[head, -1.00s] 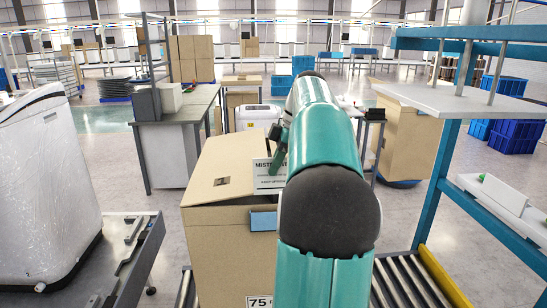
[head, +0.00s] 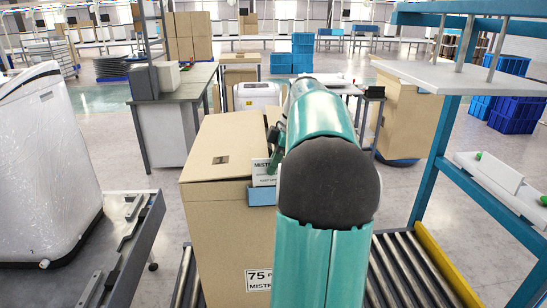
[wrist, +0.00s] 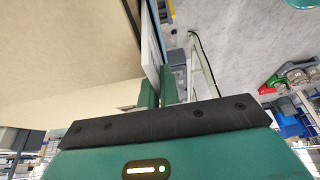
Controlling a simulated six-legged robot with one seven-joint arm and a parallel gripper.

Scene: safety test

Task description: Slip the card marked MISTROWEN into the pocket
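The card marked "MISTR…" (head: 264,172) stands upright at the front right of a large cardboard box, the rest of its name hidden behind my arm. Its lower edge meets the top of a small blue pocket (head: 262,196) on the box's front. The overlap suggests its bottom is in the pocket mouth, but the depth is hard to tell. My gripper (head: 275,152) is at the card's upper right, partly hidden by my arm. In the wrist view, the green fingers (wrist: 159,90) are closed on the pale card (wrist: 151,45), seen nearly edge-on.
The box (head: 225,235) carries a printed label (head: 259,280) reading "75 MISTR…" and stands by a roller conveyor (head: 405,270). A grey cart (head: 120,245) is at left; a blue-framed shelf (head: 440,160) is at right.

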